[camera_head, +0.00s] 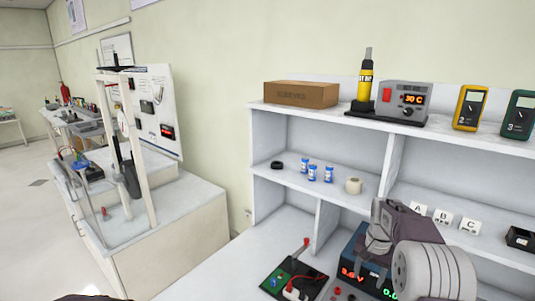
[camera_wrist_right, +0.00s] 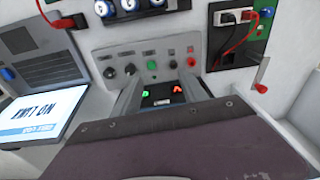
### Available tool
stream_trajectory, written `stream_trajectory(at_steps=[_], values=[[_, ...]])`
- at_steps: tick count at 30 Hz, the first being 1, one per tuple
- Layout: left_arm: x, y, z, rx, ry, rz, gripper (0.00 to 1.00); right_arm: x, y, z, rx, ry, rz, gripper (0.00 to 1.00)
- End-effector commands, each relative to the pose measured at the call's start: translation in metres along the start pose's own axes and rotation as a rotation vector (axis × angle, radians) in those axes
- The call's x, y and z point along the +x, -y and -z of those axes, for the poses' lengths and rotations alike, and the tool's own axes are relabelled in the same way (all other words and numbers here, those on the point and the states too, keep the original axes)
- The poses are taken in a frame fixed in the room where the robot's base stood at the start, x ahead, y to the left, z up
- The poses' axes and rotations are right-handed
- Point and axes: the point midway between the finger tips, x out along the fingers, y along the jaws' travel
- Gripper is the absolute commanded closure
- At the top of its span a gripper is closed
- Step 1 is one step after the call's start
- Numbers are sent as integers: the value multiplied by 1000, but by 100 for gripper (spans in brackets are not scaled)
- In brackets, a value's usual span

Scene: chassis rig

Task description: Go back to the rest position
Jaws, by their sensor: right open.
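My right gripper (camera_head: 372,262) is in the lower right of the head view, over the bench and in front of the power supply (camera_head: 346,272) with its lit displays. In the right wrist view my right gripper (camera_wrist_right: 162,90) has its two fingers apart, with nothing held between them. Beyond the fingers is a grey panel (camera_wrist_right: 135,60) with black knobs, a green button and a red button. A small dark display with green and red lit marks shows between the fingers.
A black board (camera_head: 294,280) with a red-handled lever lies beside the power supply. A white shelf (camera_head: 330,116) behind carries a cardboard box (camera_head: 301,95), a soldering station (camera_head: 402,101), meters and small blue jars. A glass-fronted rig (camera_head: 125,160) stands left. The bench front is clear.

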Motion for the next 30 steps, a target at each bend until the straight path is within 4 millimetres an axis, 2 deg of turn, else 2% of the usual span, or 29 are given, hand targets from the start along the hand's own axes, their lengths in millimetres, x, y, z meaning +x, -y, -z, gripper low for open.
stream_trajectory(at_steps=[1, 3, 5, 7, 9, 12, 15, 18, 21, 30], values=[[0, 0, 0, 0, 0, 0, 64, -13, 14, -23, -51, -2, 8, 50], [0, 0, 0, 0, 0, 0, 64, -23, 25, -57, -121, -1, 17, 50], [0, 0, 0, 0, 0, 0, 64, -27, 31, -89, -189, -1, 26, 50], [0, 0, 0, 0, 0, 0, 64, -27, 32, -131, -273, 2, 35, 50], [0, 0, 0, 0, 0, 0, 64, -21, 24, -174, -357, 6, 44, 50], [0, 0, 0, 0, 0, 0, 64, -5, 4, -226, -457, 19, 47, 50], [0, 0, 0, 0, 0, 0, 64, 15, -20, -261, -516, 41, 41, 50], [0, 0, 0, 0, 0, 0, 64, 30, -33, -278, -567, 47, 39, 50], [0, 0, 0, 0, 0, 0, 64, 30, -24, -266, -606, -2, 58, 50], [0, 0, 0, 0, 0, 0, 64, 30, -25, -267, -609, 1, 56, 50]])
